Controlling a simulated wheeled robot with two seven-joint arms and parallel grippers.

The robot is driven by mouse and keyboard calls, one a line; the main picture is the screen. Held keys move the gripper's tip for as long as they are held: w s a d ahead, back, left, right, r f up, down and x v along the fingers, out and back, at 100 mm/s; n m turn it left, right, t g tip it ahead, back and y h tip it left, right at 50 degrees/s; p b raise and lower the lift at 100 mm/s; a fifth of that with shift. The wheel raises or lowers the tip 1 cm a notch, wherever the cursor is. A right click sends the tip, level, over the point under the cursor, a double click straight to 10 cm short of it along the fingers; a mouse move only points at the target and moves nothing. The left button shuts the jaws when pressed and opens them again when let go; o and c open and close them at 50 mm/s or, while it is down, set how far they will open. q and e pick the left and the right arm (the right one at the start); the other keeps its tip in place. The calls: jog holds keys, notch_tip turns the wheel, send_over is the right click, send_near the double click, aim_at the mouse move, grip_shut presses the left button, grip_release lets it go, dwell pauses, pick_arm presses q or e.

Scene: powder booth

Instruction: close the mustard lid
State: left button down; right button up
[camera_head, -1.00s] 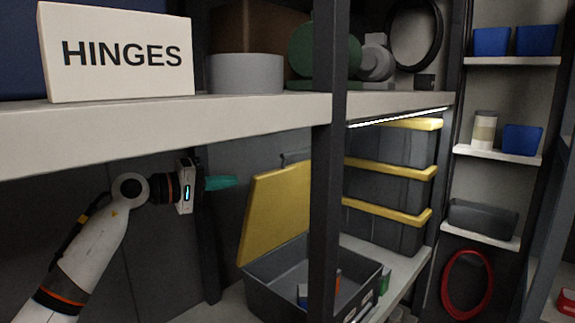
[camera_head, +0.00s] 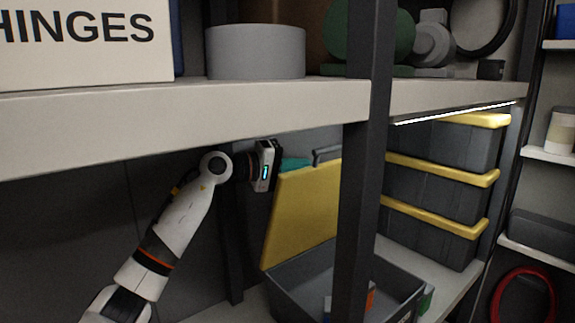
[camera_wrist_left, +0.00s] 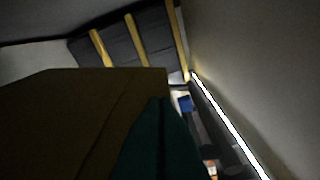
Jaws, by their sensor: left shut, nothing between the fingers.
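The mustard lid (camera_head: 305,210) stands raised, tilted back, at the left side of an open grey bin (camera_head: 300,283) on the lower shelf. My left gripper (camera_head: 294,164) is shut and empty, its teal fingers at the lid's upper edge, partly hidden behind it. In the left wrist view the teal fingers (camera_wrist_left: 160,140) are together in front of the dark mustard lid (camera_wrist_left: 70,120), which fills the lower left. I cannot tell whether they touch it. My right gripper is in neither view.
A dark upright post (camera_head: 363,180) stands in front of the bin. The upper shelf (camera_head: 200,125) runs just above my left arm. Closed grey bins with yellow lids (camera_head: 440,170) are stacked to the right. Small items, one orange (camera_head: 371,296), lie in the open bin.

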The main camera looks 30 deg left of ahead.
pick_arm(q)
jog(key=shift+x, duration=2.35)
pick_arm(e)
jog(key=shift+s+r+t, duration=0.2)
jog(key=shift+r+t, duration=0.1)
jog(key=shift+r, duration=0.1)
